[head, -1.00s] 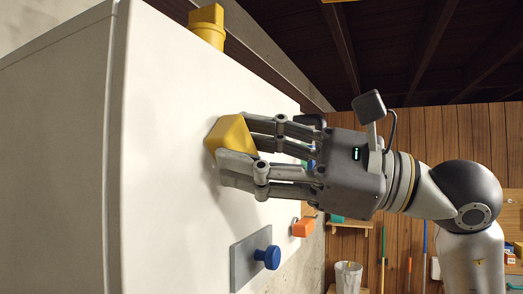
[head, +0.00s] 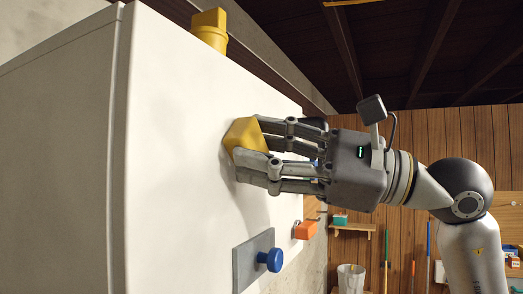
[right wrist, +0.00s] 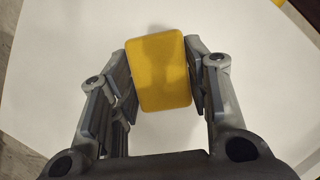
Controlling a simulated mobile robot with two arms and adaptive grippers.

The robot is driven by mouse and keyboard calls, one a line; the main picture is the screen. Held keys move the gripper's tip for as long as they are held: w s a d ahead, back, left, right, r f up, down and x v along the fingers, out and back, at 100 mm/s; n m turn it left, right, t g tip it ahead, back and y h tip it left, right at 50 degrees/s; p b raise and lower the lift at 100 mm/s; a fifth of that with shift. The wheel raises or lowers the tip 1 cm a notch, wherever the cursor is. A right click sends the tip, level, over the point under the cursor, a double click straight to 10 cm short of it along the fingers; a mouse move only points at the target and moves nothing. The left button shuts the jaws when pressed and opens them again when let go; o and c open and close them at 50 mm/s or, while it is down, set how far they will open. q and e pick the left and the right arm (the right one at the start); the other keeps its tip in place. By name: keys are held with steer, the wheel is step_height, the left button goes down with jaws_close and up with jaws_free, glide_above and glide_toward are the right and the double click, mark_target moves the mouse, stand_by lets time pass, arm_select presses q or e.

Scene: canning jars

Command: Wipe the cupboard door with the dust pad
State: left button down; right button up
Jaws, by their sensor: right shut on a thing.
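The cupboard door (head: 170,130) is a large white panel on the left of the head view. It also fills most of the right wrist view (right wrist: 60,40). The dust pad (head: 243,134) is a yellow block at the door's surface; whether it touches the door I cannot tell for certain. My right gripper (head: 258,150) is shut on the pad, its fingers on either side. The right wrist view shows the pad (right wrist: 158,71) between the fingers, its yellow face towards the camera. My left gripper is not in view.
A grey plate (head: 246,262) with a blue knob (head: 270,259) is on the door below my gripper. An orange block (head: 306,229) sits lower right. A yellow fitting (head: 209,29) stands at the door's top edge. A shelf (head: 352,227) is on the wooden wall behind.

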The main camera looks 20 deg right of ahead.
mark_target(219, 143)
steer(key=shift+w+d, duration=2.4)
steer(key=shift+d, duration=0.25)
steer(key=shift+s+a+p, duration=0.2)
steer(key=shift+s+a, duration=1.65)
steer(key=shift+a, duration=0.2)
steer(key=shift+s+a+p, duration=0.15)
steer(key=shift+s+a, duration=1.7)
steer(key=shift+a, duration=0.2)
steer(key=shift+s+d+f+b, duration=0.1)
steer(key=shift+s+d+b, duration=0.3)
steer(key=shift+d, duration=0.1)
steer(key=shift+s+d+b, duration=0.6)
steer(key=shift+s+d, duration=0.9)
steer(key=shift+s, duration=0.25)
